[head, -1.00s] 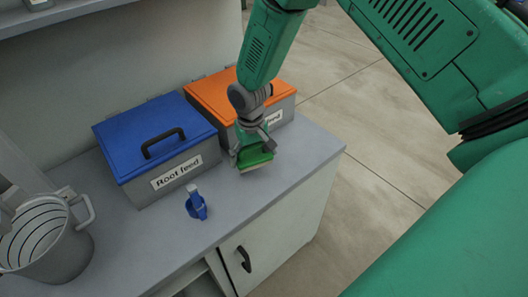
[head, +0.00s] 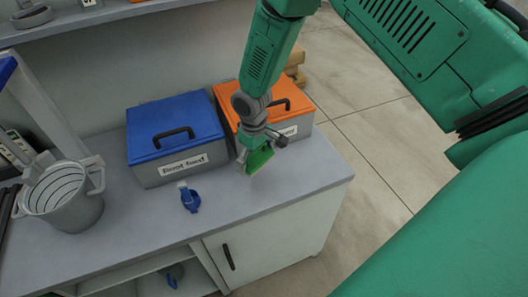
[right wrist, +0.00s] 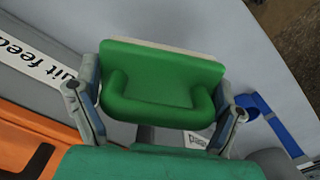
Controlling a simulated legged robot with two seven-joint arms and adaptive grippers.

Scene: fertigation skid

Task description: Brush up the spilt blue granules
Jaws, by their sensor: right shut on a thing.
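My right gripper (head: 258,143) is shut on a green hand brush (head: 260,159). In the right wrist view the brush (right wrist: 160,65) sits between the two grey fingers, with a pale edge along its far side. In the head view it is tilted over the bench in front of the orange-lidded box; I cannot tell whether it touches the top. I cannot make out any blue granules. My left gripper is not in view.
A blue-lidded "Root feed" box (head: 178,125) and an orange-lidded box (head: 297,103) stand at the back of the bench (head: 130,225). A grey bucket (head: 75,212) stands at the left. The bench front is mostly clear; its right end drops to the floor (head: 375,150).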

